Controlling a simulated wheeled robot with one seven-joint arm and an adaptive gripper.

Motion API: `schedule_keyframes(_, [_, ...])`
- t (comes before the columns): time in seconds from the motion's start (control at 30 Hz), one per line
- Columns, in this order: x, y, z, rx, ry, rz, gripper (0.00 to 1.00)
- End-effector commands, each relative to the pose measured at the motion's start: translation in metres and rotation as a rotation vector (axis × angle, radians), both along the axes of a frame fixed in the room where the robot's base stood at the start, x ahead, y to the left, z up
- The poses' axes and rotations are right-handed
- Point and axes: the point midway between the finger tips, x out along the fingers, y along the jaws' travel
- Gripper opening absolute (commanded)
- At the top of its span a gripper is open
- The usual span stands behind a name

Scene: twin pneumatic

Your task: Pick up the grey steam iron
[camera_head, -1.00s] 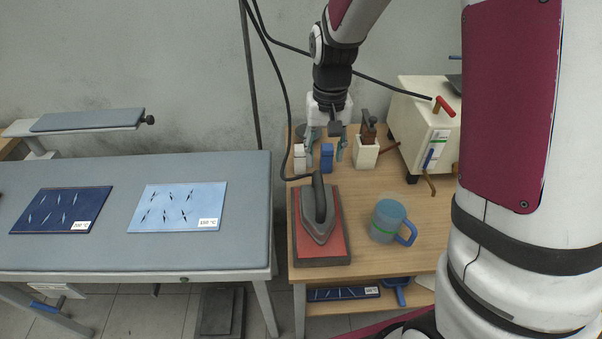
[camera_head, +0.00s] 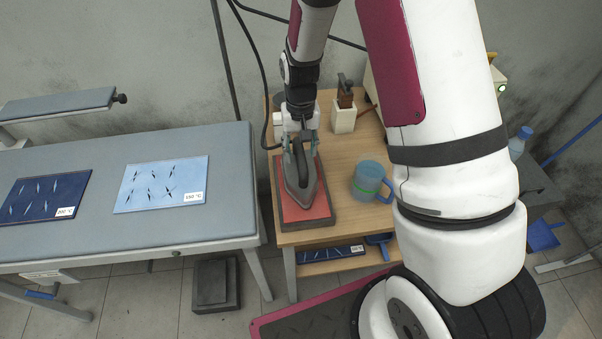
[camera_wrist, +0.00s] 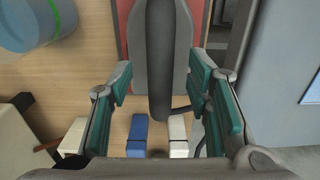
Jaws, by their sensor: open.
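The grey steam iron (camera_head: 301,186) rests on a red pad with a dark border (camera_head: 318,209) on the small wooden table. Its dark handle runs lengthwise along the top. My gripper (camera_head: 300,143) is open at the rear end of the iron, with its fingers around the back of the handle. In the wrist view, the handle (camera_wrist: 160,70) lies between the two teal-padded fingers of my gripper (camera_wrist: 168,95), with a gap on both sides. The iron's tip is out of the wrist view.
A blue mug (camera_head: 370,181) stands right of the pad. A white block holder (camera_head: 343,118) is at the table's back. Blue (camera_wrist: 138,134) and white (camera_wrist: 178,136) blocks lie behind the iron. A padded ironing table (camera_head: 228,165) is to the left. A black cable (camera_head: 262,80) hangs beside my arm.

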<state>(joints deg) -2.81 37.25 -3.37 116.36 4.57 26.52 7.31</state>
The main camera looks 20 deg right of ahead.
Motion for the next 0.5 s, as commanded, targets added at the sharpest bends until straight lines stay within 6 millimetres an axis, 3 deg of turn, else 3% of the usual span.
schedule_keyframes(0.2, [0.0,0.0,-0.026,0.0,0.003,0.001,0.45])
schedule_keyframes(0.5, [0.002,0.0,-0.032,0.0,-0.001,0.001,0.45])
